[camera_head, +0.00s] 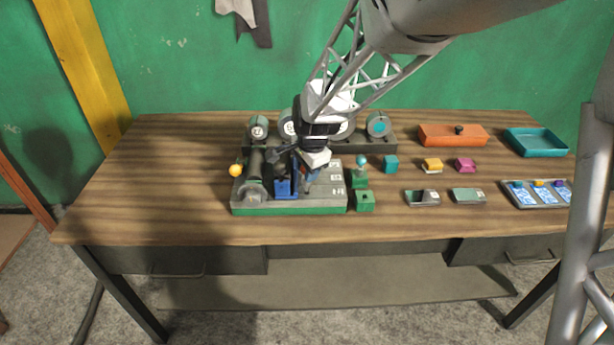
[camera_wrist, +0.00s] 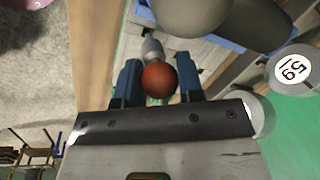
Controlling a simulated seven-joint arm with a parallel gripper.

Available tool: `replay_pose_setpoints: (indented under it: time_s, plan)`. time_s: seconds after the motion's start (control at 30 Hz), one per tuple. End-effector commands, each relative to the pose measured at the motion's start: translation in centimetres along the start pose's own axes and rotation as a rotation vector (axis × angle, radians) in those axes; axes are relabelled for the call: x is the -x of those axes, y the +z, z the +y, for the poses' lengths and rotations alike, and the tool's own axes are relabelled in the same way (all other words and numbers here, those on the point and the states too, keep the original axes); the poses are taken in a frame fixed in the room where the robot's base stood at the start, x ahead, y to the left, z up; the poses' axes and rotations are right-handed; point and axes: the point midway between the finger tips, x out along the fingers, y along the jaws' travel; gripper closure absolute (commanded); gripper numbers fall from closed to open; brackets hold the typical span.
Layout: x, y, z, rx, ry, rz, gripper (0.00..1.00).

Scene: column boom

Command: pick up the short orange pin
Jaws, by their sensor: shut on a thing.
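The short orange pin shows in the wrist view as a red-orange ball head (camera_wrist: 158,80) with a grey stem beyond it. My gripper (camera_wrist: 160,76) has its two blue fingers on either side of the pin and is shut on it. In the head view my gripper (camera_head: 309,176) is low over the right part of the grey and green fixture block (camera_head: 290,207). There the pin cannot be made out behind the gripper. I cannot tell whether its lower end is still seated or clear of the block.
A dark cylinder (camera_head: 255,178), a blue bracket (camera_head: 285,188) and a yellow-orange ball (camera_head: 236,170) stand close left of my gripper. A teal-topped pin (camera_head: 361,161) and green blocks are at right. Round dials line the back. The table's left side is clear.

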Motion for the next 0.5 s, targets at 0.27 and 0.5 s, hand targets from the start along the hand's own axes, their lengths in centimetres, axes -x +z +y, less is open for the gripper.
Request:
replay_pose_setpoints:
  time_s: [0.27, 0.5]
  plan:
    - [1.3, 1.2, 3.1, 0.001, -0.002, 0.001, 0.89]
    - [2.3, 2.5, 6.7, 0.001, -0.002, 0.001, 0.89]
